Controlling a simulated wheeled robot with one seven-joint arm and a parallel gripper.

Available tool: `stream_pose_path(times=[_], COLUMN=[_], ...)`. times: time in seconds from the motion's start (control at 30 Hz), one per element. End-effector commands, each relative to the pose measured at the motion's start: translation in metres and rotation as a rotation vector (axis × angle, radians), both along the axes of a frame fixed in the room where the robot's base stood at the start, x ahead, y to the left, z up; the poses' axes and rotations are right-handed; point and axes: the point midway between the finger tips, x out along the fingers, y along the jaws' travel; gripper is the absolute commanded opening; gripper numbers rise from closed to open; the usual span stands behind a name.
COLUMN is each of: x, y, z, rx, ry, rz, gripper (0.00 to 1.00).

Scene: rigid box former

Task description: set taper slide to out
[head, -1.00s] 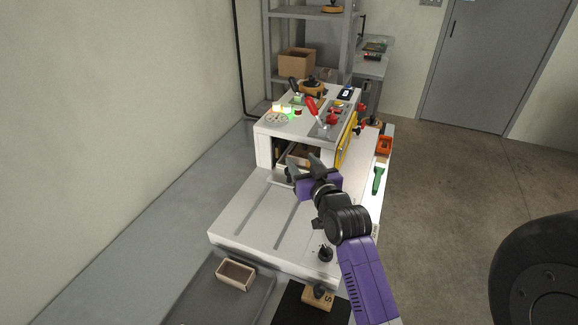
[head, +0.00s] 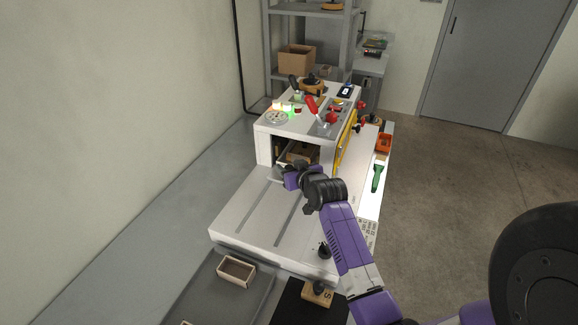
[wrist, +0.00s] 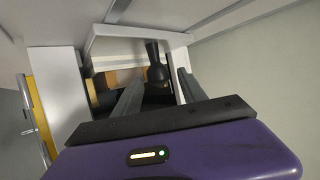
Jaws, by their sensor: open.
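The white box former (head: 250,215) stands in the middle of the head view, with an open bay (head: 300,152) in the front of its raised rear housing. My gripper (head: 291,176) is at the mouth of this bay; its fingertips are mostly hidden there. In the wrist view my gripper (wrist: 161,76) is open, fingers apart and pointing into the bay. A dark upright knob or handle (wrist: 156,68) shows between and beyond the fingertips, with no clear contact. It may belong to the taper slide, but I cannot tell. The slide has no readable label.
A white frame edge (wrist: 130,42) crosses above the fingers, and a pale wall (wrist: 52,85) is at left. A red lever (head: 312,104) and lit lamps (head: 288,109) sit on top. A green-handled tool (head: 378,177) lies right. A small wooden box (head: 236,270) is in front.

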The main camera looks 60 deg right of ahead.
Motion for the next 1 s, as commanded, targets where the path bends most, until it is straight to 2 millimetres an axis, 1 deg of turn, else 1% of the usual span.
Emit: stream_pose_path(times=[0.1, 0.37, 0.4, 0.47, 0.5, 0.63, 0.67, 1.0], x=[0.0044, 0.0052, 0.0052, 0.0051, 0.0051, 0.005, 0.005, 0.0049], y=[-0.0038, -0.0045, -0.0045, -0.0044, -0.0044, -0.0043, -0.0043, -0.0043], z=[-0.0017, -0.0026, -0.0026, -0.0027, -0.0026, -0.0026, -0.0026, -0.0026], rx=[-0.001, -0.001, -0.001, -0.001, -0.001, -0.001, -0.001, -0.001], ry=[0.0, 0.0, -0.001, -0.001, -0.001, -0.001, -0.001, -0.001], rz=[0.0, 0.0, 0.0, 0.0, 0.0, 0.0, 0.0, 0.0], gripper=[0.49, 0.49, 0.47, 0.35, 0.27, 0.02, 0.0, 0.0])
